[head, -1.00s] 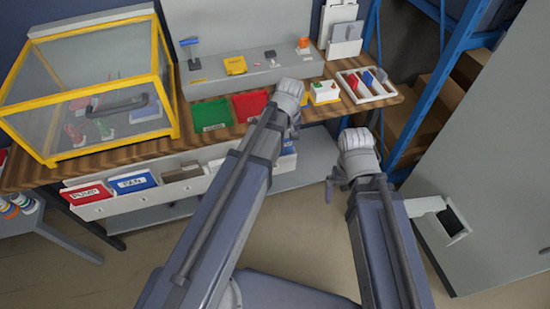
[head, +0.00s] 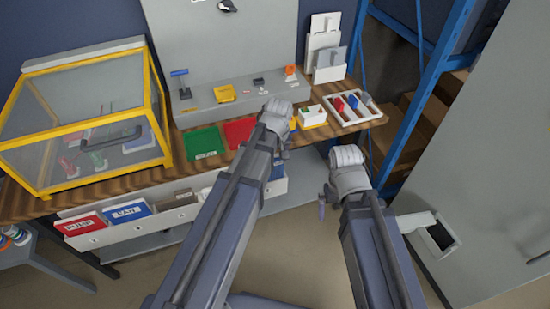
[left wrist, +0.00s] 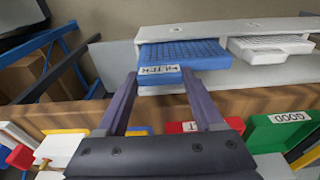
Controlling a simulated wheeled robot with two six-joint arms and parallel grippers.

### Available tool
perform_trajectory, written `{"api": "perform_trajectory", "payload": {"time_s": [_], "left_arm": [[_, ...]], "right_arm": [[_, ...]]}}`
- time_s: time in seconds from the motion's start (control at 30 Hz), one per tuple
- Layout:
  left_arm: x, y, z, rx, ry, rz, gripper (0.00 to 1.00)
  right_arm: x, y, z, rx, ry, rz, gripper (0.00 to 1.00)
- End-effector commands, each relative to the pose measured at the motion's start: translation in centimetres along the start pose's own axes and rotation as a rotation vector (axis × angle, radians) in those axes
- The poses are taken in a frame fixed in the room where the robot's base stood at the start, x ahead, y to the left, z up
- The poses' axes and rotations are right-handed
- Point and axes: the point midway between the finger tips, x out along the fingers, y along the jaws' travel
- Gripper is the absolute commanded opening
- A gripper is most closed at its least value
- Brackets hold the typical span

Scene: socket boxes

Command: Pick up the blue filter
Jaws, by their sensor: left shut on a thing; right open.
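The blue filter (left wrist: 190,52) has a ribbed top and a white label lettered FILTER. It sits in the white rack (left wrist: 235,25) in the left wrist view, and a small blue part of it (head: 277,171) shows beside my forearm in the head view. My left gripper (left wrist: 160,82) is shut on the filter at its label edge, one finger at each side of the label. In the head view my left gripper is mostly hidden by its own wrist. My right gripper (head: 322,207) is open and empty, away from the table, with only part of a finger showing.
A white box (left wrist: 270,45) sits beside the filter. A red box (head: 85,223) and a blue box (head: 130,211) stand further left in the rack. Above are the wooden tabletop, green (head: 204,142) and red (head: 240,131) trays and a yellow-framed case (head: 85,120). A blue shelf frame (head: 405,110) stands right.

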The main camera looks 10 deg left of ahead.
Motion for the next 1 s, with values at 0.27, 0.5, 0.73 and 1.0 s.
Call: {"api": "perform_trajectory", "payload": {"time_s": [0.27,0.5,0.73,1.0], "left_arm": [[-4.0,0.0,-0.5,0.0,0.0,0.0,0.2],[-7.4,0.0,-0.9,0.0,0.0,0.0,0.2],[-11.4,0.0,-1.4,0.0,0.0,0.0,0.2],[-14.6,0.0,-1.8,0.0,0.0,0.0,0.2]], "right_arm": [[-4.0,0.4,0.2,0.0,0.0,0.0,1.0],[-7.5,0.7,0.4,0.0,0.0,0.0,1.0],[-11.4,1.1,0.7,0.0,0.0,0.0,1.0],[-14.6,1.4,0.9,0.0,0.0,0.0,1.0]]}}
